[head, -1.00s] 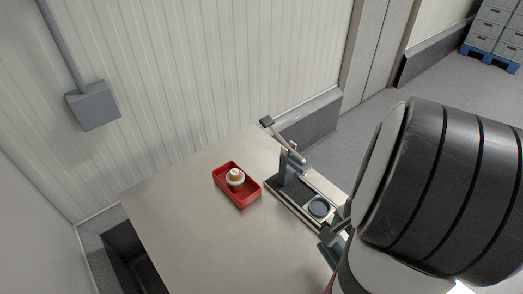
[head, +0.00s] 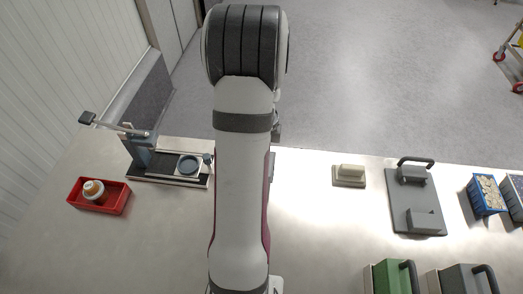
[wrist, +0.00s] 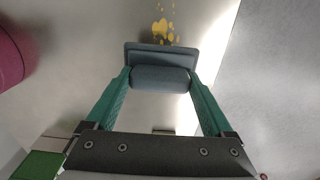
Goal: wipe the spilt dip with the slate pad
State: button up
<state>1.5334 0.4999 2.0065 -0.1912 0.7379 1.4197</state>
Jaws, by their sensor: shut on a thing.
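In the wrist view my gripper (wrist: 160,79) has its green fingers closed on both sides of the grip of the slate pad (wrist: 160,55). The pad is blue-grey with a wide flat base. The spilt dip (wrist: 163,27) is a patch of yellow blots and small specks on the pale table, just beyond the pad's far edge in that view. I cannot tell whether the pad touches the table. In the head view my arm hides the gripper, the spill and most of the pad.
On the table (head: 310,235), a red tray (head: 114,200) holding a jar (head: 93,188) and a dark device (head: 141,150) stand left. Right are a beige pad (head: 349,175), a grey board with handled blocks (head: 400,224), a blue crate (head: 485,194) and a green container (head: 393,277).

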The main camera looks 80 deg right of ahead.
jog(key=shift+f, duration=1.95)
jog(key=shift+w+f, duration=0.45)
jog(key=shift+f, duration=0.2)
jog(key=shift+c, duration=0.6)
jog(key=shift+w+f, duration=0.1)
jog(key=shift+w, duration=3.65)
jog(key=shift+s, duration=4.2)
jog(key=shift+r, duration=4.15)
